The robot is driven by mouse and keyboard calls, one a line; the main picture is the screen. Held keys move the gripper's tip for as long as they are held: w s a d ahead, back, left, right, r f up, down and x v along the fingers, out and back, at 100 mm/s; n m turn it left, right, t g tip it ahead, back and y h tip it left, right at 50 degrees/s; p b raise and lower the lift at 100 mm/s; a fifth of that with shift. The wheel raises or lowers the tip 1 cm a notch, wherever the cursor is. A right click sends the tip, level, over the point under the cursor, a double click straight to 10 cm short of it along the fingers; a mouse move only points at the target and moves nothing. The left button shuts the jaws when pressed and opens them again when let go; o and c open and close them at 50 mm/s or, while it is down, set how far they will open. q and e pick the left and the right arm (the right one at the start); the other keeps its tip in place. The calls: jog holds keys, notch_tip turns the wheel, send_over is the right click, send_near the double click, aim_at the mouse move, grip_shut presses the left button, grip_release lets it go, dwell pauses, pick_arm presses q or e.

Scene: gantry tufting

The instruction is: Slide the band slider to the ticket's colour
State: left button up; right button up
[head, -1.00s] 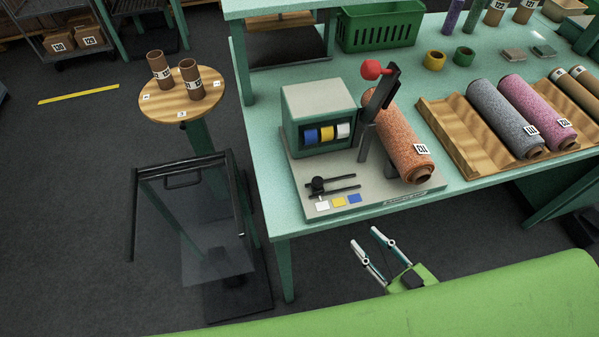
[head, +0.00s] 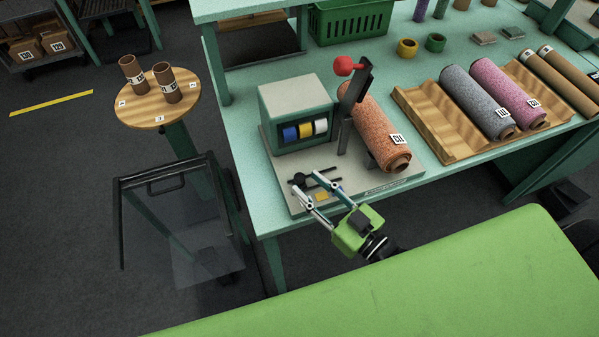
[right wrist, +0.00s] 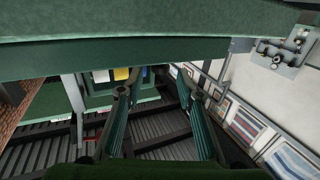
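The band slider (head: 298,179) is a black knob at the left end of two dark rails on a grey base plate on the teal bench. In front of the rails are colour patches: yellow (head: 321,196) and blue (head: 336,190); the white left one is mostly hidden by a finger. My right gripper (head: 303,181) is open, its fingertips apart around the knob in the head view; I cannot tell whether they touch it. The fingers also show apart in the right wrist view (right wrist: 152,88). I cannot make out a ticket. My left gripper is not in view.
A box with blue, yellow and white bands (head: 306,130) stands behind the slider. A lever with a red knob (head: 343,66) and a speckled orange roll (head: 376,132) are to its right. A wooden rack (head: 425,120) with rolls is farther right.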

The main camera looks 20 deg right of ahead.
aim_at(303, 180)
jog(key=shift+p+x, duration=0.35)
jog(key=shift+x, duration=1.8)
grip_shut()
jog(key=d+b, duration=0.1)
jog(key=d, duration=0.7)
jog(key=shift+w+f, duration=0.1)
jog(key=shift+w+d, duration=0.1)
jog(key=shift+d, duration=0.1)
